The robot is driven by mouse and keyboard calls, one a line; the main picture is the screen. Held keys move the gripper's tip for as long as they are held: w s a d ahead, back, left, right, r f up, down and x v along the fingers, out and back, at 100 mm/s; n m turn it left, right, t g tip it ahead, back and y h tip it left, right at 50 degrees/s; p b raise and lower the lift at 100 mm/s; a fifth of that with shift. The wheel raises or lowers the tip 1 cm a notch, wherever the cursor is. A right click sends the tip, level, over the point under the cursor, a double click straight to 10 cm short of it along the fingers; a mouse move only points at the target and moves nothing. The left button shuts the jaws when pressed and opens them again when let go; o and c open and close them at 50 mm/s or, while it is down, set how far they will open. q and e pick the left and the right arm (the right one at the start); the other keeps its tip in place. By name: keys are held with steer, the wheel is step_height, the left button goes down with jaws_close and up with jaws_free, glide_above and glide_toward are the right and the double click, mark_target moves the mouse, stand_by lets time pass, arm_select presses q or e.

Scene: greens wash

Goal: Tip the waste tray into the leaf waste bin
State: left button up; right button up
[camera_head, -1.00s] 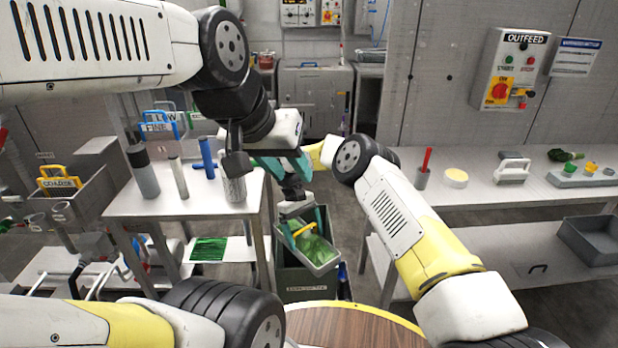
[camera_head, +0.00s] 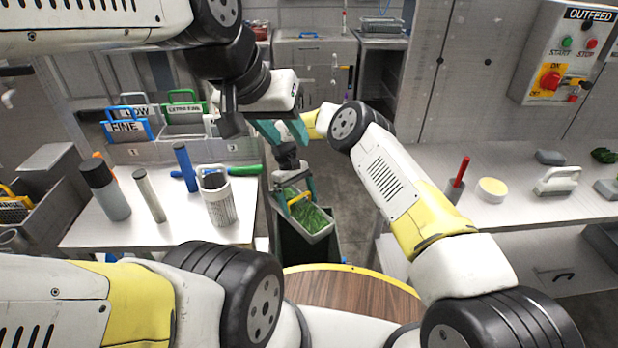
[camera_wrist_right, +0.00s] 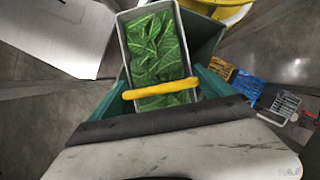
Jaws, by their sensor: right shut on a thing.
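The waste tray (camera_head: 322,238) is a grey, narrow tray with a yellow handle, full of green leaves. My right gripper (camera_head: 293,197) is shut on its yellow handle, with a teal finger on either side. In the right wrist view the tray (camera_wrist_right: 123,42) extends away from the handle, the leaves still inside. The dark green leaf waste bin (camera_head: 290,247) stands below the tray, partly hidden by it; its green wall shows around the tray in the right wrist view (camera_wrist_right: 200,38). My left gripper (camera_head: 284,132) is empty above the right one, its teal fingers apart.
A left table (camera_head: 150,228) holds bottles, a blue cylinder and a white perforated cup (camera_head: 218,200). A right bench (camera_head: 510,215) carries a red-handled tool, a yellow-topped dish and a white-handled item. A round wooden top (camera_head: 345,292) is close in front.

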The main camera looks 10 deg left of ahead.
steer(key=t+y, duration=0.1)
steer(key=d+t+y, duration=0.1)
steer(key=y, duration=0.1)
steer(key=shift+s, duration=0.2)
steer(key=y, duration=0.1)
steer(key=t+y, duration=0.1)
steer(key=y, duration=0.1)
steer(key=t+y, duration=0.1)
steer(key=shift+s+d+f, duration=0.15)
steer(key=shift+d+f, duration=0.15)
steer(key=shift+f, duration=0.05)
steer(key=shift+s+y, duration=0.1)
steer(key=shift+y, duration=0.2)
steer(key=shift+s+a+f+t, duration=0.25)
steer(key=shift+s+f+t, duration=0.05)
steer(key=shift+f, duration=0.05)
steer(key=shift+d+y, duration=0.1)
steer(key=shift+y, duration=0.2)
